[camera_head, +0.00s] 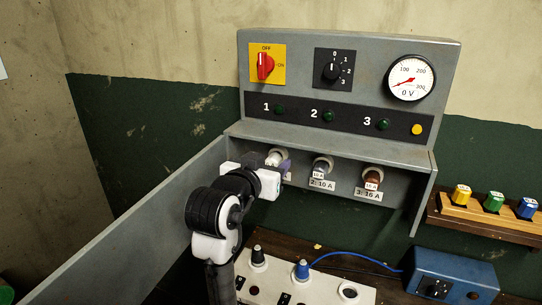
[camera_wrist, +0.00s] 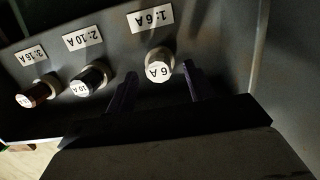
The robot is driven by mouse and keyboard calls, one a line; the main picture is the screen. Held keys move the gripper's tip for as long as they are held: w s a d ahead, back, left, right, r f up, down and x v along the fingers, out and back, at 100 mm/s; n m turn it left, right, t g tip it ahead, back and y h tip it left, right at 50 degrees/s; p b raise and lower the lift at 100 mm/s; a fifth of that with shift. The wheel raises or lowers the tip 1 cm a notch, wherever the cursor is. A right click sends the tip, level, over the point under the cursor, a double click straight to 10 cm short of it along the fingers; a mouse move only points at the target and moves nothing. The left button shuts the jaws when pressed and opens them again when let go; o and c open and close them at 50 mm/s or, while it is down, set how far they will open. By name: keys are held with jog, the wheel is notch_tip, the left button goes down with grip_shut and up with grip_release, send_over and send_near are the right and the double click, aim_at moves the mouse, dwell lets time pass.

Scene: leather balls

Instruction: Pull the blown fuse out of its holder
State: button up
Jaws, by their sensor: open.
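Three fuses sit in holders in the grey panel's recess. The second fuse (camera_head: 321,167), marked 10 A, also shows in the wrist view (camera_wrist: 87,83). The third fuse (camera_head: 372,180), brown and marked 16 A, is farthest right in the head view. No picture shows plainly which one is blown. My gripper (camera_wrist: 159,72) is open, its dark fingers on either side of the 6 A fuse, apart from it. In the head view my gripper partly hides that fuse.
The panel's open door (camera_head: 145,225) stands left of my arm. Above are a red switch (camera_head: 265,67) at OFF, a black selector (camera_head: 332,71) and a meter (camera_head: 410,79) at 0 V. A wooden rack (camera_head: 476,214) and blue box (camera_head: 455,274) stand right; a white block (camera_head: 325,288) is below.

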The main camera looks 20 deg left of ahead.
jog(key=shift+w+f, duration=0.15)
jog(key=shift+w, duration=0.65)
jog(key=shift+c, duration=0.3)
jog(key=c, duration=1)
jog(key=shift+s, duration=0.1)
jog(key=shift+s, duration=0.1)
jog(key=shift+s, duration=2.25)
